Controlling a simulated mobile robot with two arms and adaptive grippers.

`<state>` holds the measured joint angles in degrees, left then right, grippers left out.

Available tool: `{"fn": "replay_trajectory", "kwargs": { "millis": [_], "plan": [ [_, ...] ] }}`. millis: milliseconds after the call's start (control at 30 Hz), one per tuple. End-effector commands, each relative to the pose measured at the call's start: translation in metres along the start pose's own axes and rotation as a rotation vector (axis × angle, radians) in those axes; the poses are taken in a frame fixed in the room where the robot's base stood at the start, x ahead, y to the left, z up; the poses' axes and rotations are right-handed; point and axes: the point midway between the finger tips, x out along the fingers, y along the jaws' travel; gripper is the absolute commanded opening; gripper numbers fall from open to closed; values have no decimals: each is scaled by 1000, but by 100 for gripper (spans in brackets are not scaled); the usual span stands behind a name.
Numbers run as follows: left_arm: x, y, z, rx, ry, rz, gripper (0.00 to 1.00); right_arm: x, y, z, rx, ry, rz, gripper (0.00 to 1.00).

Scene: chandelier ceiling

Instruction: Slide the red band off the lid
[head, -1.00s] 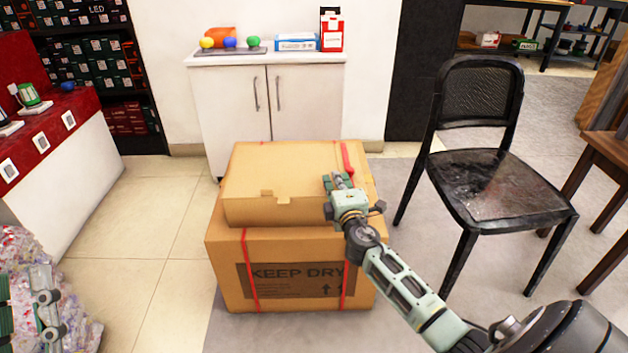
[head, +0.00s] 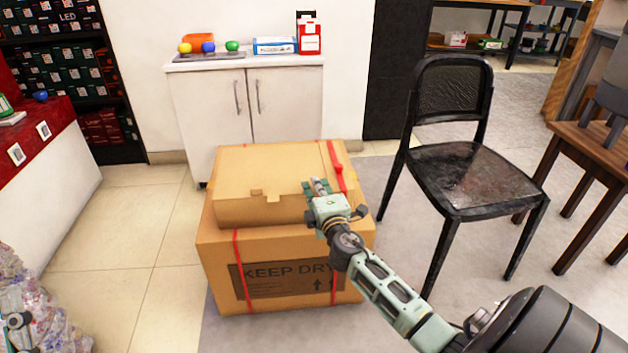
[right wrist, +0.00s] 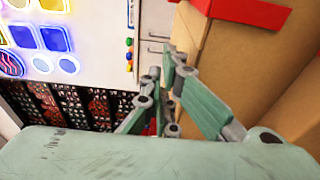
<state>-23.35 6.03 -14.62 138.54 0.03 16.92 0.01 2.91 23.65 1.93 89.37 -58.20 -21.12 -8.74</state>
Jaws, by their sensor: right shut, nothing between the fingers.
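A cardboard box with a closed lid (head: 265,170) sits on a larger cardboard box marked KEEP DRY (head: 220,245). A red band (head: 336,168) runs front to back across the lid near its right side; part of it shows at the top of the right wrist view (right wrist: 240,10). My right gripper (head: 318,186) is shut and empty over the lid's front right part, just left of the band. Its fingers (right wrist: 168,90) close together in the wrist view, beside the cardboard. I cannot tell if it touches the lid. Part of my left gripper (head: 15,320) shows at the lower left edge.
A black chair (head: 470,180) stands right of the boxes, with a wooden table (head: 590,150) beyond. A white cabinet (head: 250,105) stands behind. Red straps (head: 240,265) cross the lower box's front. Tiled floor (head: 125,235) lies open on the left.

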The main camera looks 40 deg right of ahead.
Motion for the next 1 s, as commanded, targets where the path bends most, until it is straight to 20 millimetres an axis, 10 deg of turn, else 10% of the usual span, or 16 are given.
{"fn": "replay_trajectory", "kwargs": {
  "millis": [400, 1000],
  "plan": [
    [-4, -5, 46, 10, -240, -10, 40, -69, 0, 0, 0, 0, 0, 0],
    [-5, -6, 50, 11, -257, -10, 40, -76, 1, 0, -1, 0, 1, 0]
  ]
}}
